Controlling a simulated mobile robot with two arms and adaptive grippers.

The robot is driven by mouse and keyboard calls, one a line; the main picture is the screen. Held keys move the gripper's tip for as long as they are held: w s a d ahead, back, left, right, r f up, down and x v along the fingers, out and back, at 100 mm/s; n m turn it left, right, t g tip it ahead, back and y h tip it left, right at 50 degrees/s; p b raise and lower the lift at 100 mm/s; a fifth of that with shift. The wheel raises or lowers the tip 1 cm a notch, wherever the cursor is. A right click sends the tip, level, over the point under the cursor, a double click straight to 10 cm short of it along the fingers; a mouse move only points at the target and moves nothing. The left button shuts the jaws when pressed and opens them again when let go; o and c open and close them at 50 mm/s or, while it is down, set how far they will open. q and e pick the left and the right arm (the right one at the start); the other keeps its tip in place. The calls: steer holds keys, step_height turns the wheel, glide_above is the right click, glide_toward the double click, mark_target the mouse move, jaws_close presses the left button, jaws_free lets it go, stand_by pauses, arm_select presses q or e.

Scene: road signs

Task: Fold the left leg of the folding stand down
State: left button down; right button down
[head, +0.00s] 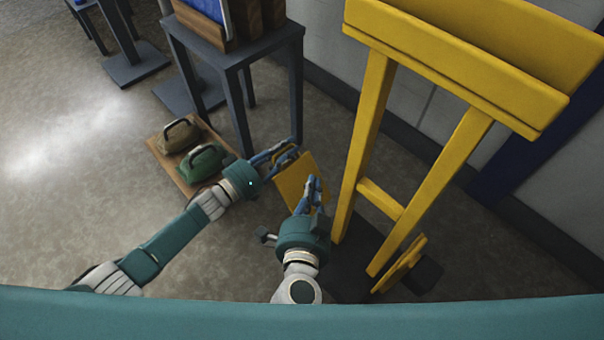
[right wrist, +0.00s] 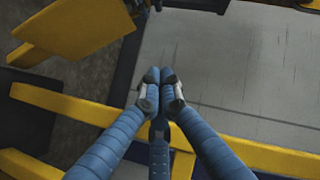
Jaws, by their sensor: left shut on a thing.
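The yellow folding stand (head: 362,150) stands at the right in the head view, with two uprights and a crossbar. Its left leg (head: 298,185) is a yellow panel left of the uprights, sticking out at a tilt. A yellow panel, apparently this leg, shows at the upper left of the right wrist view (right wrist: 85,25). My left gripper (head: 288,154) is shut on the left leg at its upper edge. My right gripper (head: 314,188) is just in front of the leg, its fingertips together and empty in the right wrist view (right wrist: 160,88). The leg's lower joint is hidden.
A wooden board (head: 168,165) with a brown weight (head: 179,135) and a green weight (head: 205,160) lies left of my left gripper. A dark table (head: 233,58) stands behind. The right leg (head: 402,265) is low at the right.

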arm_select(q)
steer(key=shift+d+f, duration=0.1)
arm_select(e)
step_height(320, 180, down, 4)
steer(key=s+a+m+g, duration=0.1)
steer(key=g, duration=0.1)
glide_toward(304, 166)
steer(key=w+d, duration=0.1)
steer(key=d, duration=0.2)
steer(key=w, duration=0.1)
steer(key=w+a+f, duration=0.1)
steer(key=shift+w+a+f, duration=0.25)
steer(key=shift+w, duration=0.15)
steer(key=shift+w+a+f, duration=0.3)
steer(key=shift+a+f, duration=0.05)
